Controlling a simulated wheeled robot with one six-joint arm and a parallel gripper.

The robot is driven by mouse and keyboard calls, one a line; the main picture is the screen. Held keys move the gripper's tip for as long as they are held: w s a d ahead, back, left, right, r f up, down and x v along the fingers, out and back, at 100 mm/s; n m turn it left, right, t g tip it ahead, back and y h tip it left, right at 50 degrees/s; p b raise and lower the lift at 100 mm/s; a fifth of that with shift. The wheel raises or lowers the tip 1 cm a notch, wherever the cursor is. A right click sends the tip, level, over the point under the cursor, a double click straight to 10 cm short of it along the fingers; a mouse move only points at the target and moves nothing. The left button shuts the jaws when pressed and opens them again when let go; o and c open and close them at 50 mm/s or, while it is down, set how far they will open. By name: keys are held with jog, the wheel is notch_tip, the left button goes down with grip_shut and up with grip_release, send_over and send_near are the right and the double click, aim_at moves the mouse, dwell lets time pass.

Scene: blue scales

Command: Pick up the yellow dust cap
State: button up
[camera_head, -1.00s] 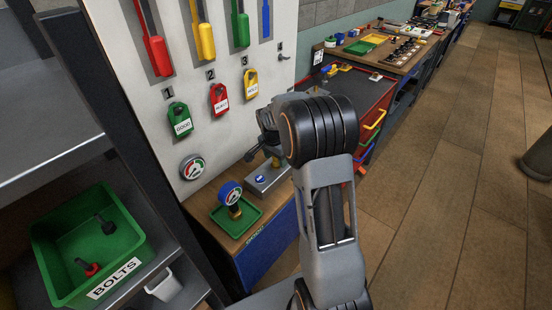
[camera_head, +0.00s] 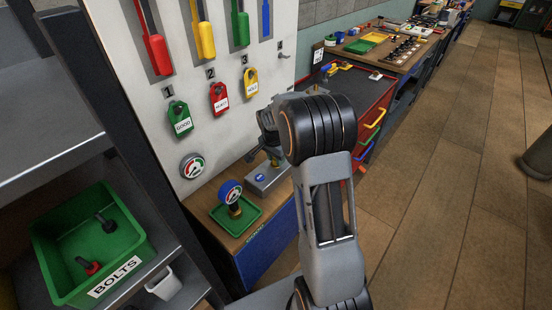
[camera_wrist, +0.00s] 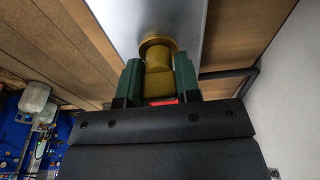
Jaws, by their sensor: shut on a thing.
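In the wrist view, my gripper (camera_wrist: 158,85) has green fingers closed on both sides of a yellow, brass-toned stepped piece (camera_wrist: 158,60), which appears to be the dust cap. Its wider round rim lies against or very near a pale grey surface (camera_wrist: 150,15); I cannot tell whether they touch. A bit of red shows between the finger bases. In the head view, my gripper (camera_head: 272,152) is above the grey block with a blue badge (camera_head: 268,178), partly hidden by my arm. The cap cannot be made out there.
A gauge (camera_head: 231,194) stands in a green tray (camera_head: 220,222) left of the block. A green bolts bin (camera_head: 70,215) is at lower left. A red drawer cabinet (camera_head: 375,115) stands beyond; open floor lies right.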

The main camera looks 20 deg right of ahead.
jog(key=shift+r, duration=0.5)
notch_tip(320, 180, up, 2)
jog(key=shift+r, duration=0.15)
jog(key=s+d+r+b, duration=0.1)
jog(key=s+r, duration=0.9)
jog(key=s, duration=0.3)
jog(key=w+f+p, duration=0.1)
jog(key=w+p, duration=0.1)
jog(key=w, duration=0.2)
jog(key=w+f+p, duration=0.2)
jog(key=w, duration=0.2)
jog(key=w+a+f+p, duration=0.1)
jog(key=w+p, duration=0.2)
jog(key=w, duration=0.1)
jog(key=shift+w+f, duration=0.3)
jog(key=shift+f, duration=0.05)
jog(key=shift+w, duration=0.2)
jog(key=shift+f+b, duration=2.2)
jog(key=shift+f, duration=0.85)
